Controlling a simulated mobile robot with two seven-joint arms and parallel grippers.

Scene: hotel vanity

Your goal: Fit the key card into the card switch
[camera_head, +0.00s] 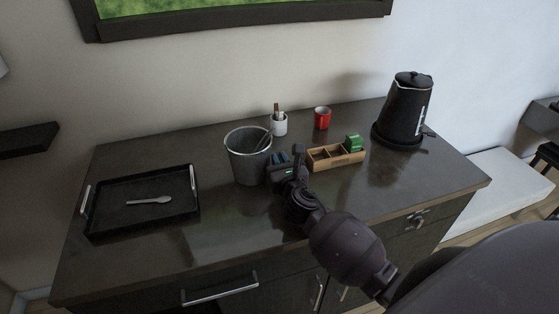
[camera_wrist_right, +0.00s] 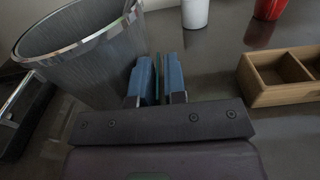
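My right gripper (camera_head: 279,158) is over the middle of the counter, in front of the metal bucket's right side. In the right wrist view its two blue fingertips (camera_wrist_right: 158,78) stand close together. A thin teal strip, seen edge-on between them, looks like the key card (camera_wrist_right: 157,82); the gripper appears shut on it. Its face is hidden by the fingers. I cannot make out the card switch in either view; it may be hidden behind the gripper. My left gripper is not in view.
The bucket (camera_head: 247,160) stands close left of my gripper. The wooden organizer (camera_head: 336,160) is close on its right. A black tray (camera_head: 120,220) holds a spoon (camera_head: 150,200).

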